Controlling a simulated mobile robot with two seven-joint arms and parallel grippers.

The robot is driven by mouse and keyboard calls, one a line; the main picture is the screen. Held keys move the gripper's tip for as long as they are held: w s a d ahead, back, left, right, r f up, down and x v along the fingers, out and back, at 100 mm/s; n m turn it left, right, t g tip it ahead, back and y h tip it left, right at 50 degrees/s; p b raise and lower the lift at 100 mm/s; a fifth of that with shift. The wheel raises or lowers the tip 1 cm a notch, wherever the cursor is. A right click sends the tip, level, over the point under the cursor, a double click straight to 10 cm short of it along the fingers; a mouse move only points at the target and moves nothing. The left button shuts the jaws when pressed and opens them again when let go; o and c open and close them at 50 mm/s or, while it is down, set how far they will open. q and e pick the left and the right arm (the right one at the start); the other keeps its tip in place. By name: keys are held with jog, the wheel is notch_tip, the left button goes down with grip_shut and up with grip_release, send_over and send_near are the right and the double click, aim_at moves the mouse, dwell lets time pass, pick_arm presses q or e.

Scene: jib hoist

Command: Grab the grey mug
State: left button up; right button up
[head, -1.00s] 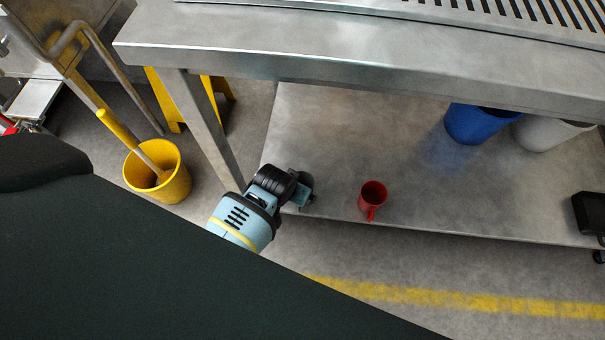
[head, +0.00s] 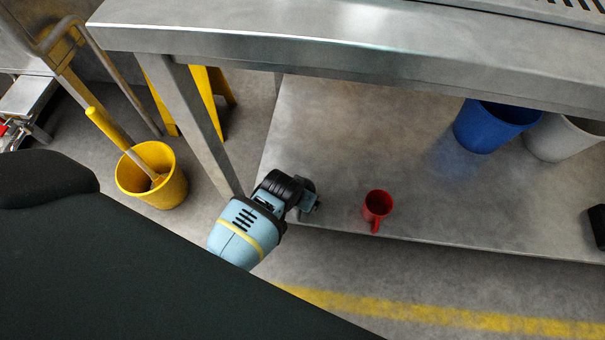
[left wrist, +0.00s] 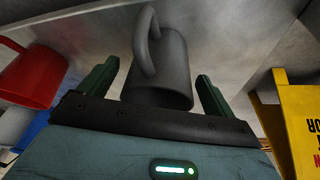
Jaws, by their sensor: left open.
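The grey mug (left wrist: 165,75) shows in the left wrist view, its handle toward the camera's upper left. It stands between the two dark green fingers of my left gripper (left wrist: 157,72), with a visible gap on each side. The fingers are open. In the head view my left gripper (head: 308,198) is at the front left of the lower shelf (head: 340,130). It largely hides the grey mug there; only a dark rounded bit shows behind it. My right gripper is in neither view.
A red mug (head: 378,203) stands on the shelf to the right of the gripper, also in the left wrist view (left wrist: 32,72). A blue bin (head: 490,128) stands farther back. The table leg (head: 200,125) is close left of my arm. The steel tabletop (head: 300,45) overhangs the shelf.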

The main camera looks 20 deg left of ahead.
pick_arm(q)
jog(key=shift+x, duration=0.8)
jog(key=shift+f+b, duration=0.15)
jog(key=shift+b, duration=0.2)
jog(key=shift+c, duration=0.4)
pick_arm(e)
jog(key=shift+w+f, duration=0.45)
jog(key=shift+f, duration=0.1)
pick_arm(q)
jog(key=c, duration=1)
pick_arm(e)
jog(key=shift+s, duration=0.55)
